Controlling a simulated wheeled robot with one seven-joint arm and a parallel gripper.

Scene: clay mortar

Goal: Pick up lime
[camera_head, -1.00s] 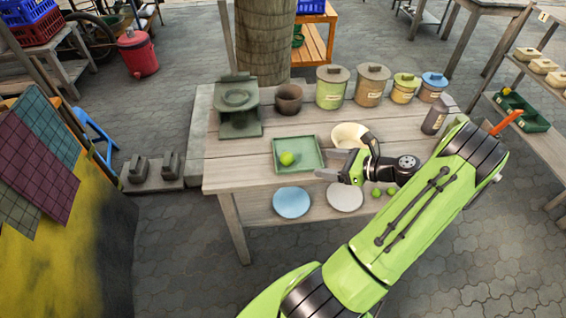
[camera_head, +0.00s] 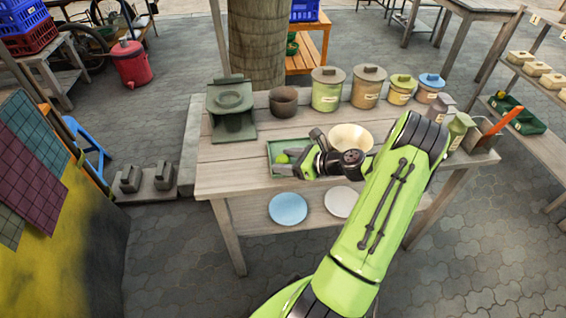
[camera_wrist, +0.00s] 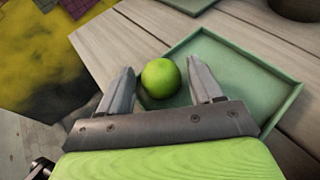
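The lime (camera_head: 282,159) is a round, bright green fruit in the shallow green square tray (camera_head: 289,145) on the wooden table. In the wrist view the lime (camera_wrist: 161,78) sits near the tray's left side. My gripper (camera_head: 287,163) is over the tray, coming in from the right. In the wrist view its two fingers (camera_wrist: 164,82) are spread, with the lime between or just beyond the tips. A gap shows on the right of the lime; the left finger looks close to it. I cannot tell whether they touch. My gripper hides part of the tray in the head view.
A cream bowl (camera_head: 350,139) stands just right of my gripper. Behind are a dark stand (camera_head: 231,97), a brown pot (camera_head: 284,103) and lidded jars (camera_head: 327,90). A blue plate (camera_head: 288,208) and a pale plate (camera_head: 341,202) lie below the tabletop. The front left of the table is clear.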

